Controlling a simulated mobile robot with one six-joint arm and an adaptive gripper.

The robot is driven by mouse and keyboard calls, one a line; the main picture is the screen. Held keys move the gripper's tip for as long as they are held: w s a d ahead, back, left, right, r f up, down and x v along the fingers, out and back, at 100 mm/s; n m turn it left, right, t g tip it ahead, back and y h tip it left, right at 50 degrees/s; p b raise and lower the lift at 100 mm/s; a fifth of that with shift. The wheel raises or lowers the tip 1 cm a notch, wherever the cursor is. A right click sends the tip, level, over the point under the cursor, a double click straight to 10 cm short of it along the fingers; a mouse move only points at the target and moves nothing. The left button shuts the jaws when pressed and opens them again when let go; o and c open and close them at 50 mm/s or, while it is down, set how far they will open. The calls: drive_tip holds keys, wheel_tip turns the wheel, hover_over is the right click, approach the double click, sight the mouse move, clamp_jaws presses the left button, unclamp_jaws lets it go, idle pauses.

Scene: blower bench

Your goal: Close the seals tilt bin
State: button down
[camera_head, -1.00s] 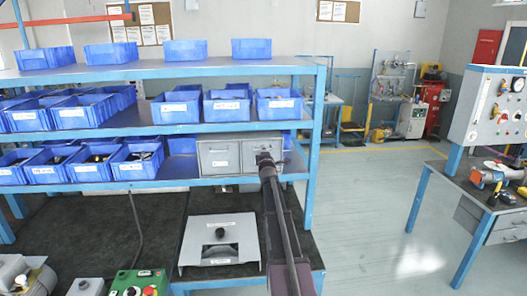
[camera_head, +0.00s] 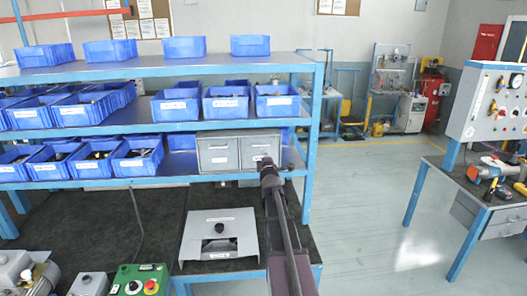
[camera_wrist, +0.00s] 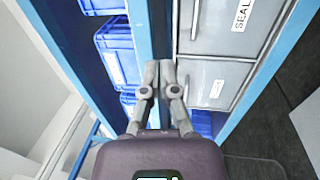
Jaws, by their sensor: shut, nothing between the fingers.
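A grey two-bin tilt unit (camera_head: 218,154) sits on the lower shelf, at its right end. In the wrist view the seals tilt bin (camera_wrist: 220,32) shows at the top with its label turned sideways. It is the right bin (camera_head: 257,146) in the head view. Its front looks about level with the neighbouring bin front (camera_wrist: 232,80), though any small tilt is hard to judge. My gripper (camera_head: 267,163) is shut and empty, in front of the right bin's lower part. In the wrist view its fingertips (camera_wrist: 160,64) are together beside the bins; contact cannot be told.
Blue bins (camera_head: 137,157) line the shelves left of and above the unit. A blue shelf post (camera_head: 313,135) stands close to the right. A grey plate-like fixture (camera_head: 218,238) lies on the bench below. Open floor (camera_head: 370,220) lies to the right.

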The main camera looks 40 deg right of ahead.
drive_tip(key=shift+s+a+r, duration=0.1)
drive_tip(key=shift+s+a, duration=0.2)
drive_tip(key=shift+s, duration=0.25)
drive_tip(key=s+a+f+m+g+y+b, duration=0.2)
drive_tip(key=a+f+m+g+y, duration=0.15)
drive_tip(key=a+f, duration=0.75)
drive_tip(key=s+a+f+m+g+y+b, duration=0.25)
drive_tip(key=a+f+g, duration=0.4)
drive_tip(key=a, duration=0.65)
drive_tip(key=s+a+f+m+g+y+b, duration=0.1)
drive_tip(key=s+a+f+m+g+y, duration=0.1)
drive_tip(key=s+a+f, duration=0.3)
drive_tip(key=s+a+f+m+g+y+b, duration=0.1)
drive_tip(key=s+a+f+m+g, duration=0.3)
drive_tip(key=s+a, duration=1)
wheel_tip(320, 180, down, 2)
drive_tip(key=shift+a+f+g+y+b, duration=0.25)
drive_tip(key=shift+g+y+b, duration=0.2)
drive_tip(key=shift+g, duration=0.15)
drive_tip(key=shift+a, duration=0.1)
